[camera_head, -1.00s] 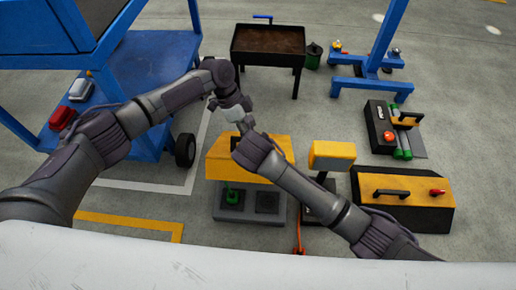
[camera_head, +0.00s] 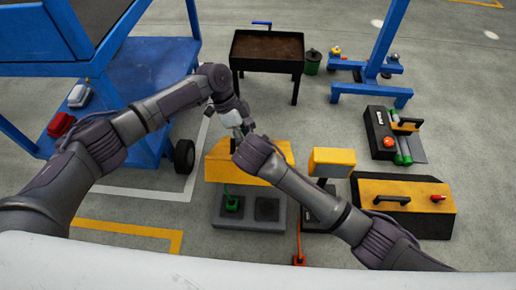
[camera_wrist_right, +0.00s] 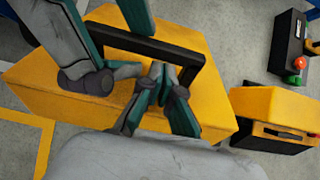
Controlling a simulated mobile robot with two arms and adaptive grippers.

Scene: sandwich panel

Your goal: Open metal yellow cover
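The yellow metal cover (camera_head: 222,166) sits over a grey base (camera_head: 230,218) on the floor in the head view. It also fills the middle of the right wrist view (camera_wrist_right: 60,105), with a black handle (camera_wrist_right: 190,66) on top. My left gripper (camera_head: 244,133) is above the cover; in the wrist view its teal-padded fingers (camera_wrist_right: 110,30) are spread apart at the handle's left part. My right gripper (camera_wrist_right: 163,70) has its fingertips close together just by the handle bar. I cannot tell whether they touch it. In the head view my right forearm hides part of the cover.
A yellow box on a stand (camera_head: 332,160) and a black-and-yellow case (camera_head: 402,205) stand to the right. A blue cart (camera_head: 150,75) is at left, and a black bin on legs (camera_head: 268,48) behind.

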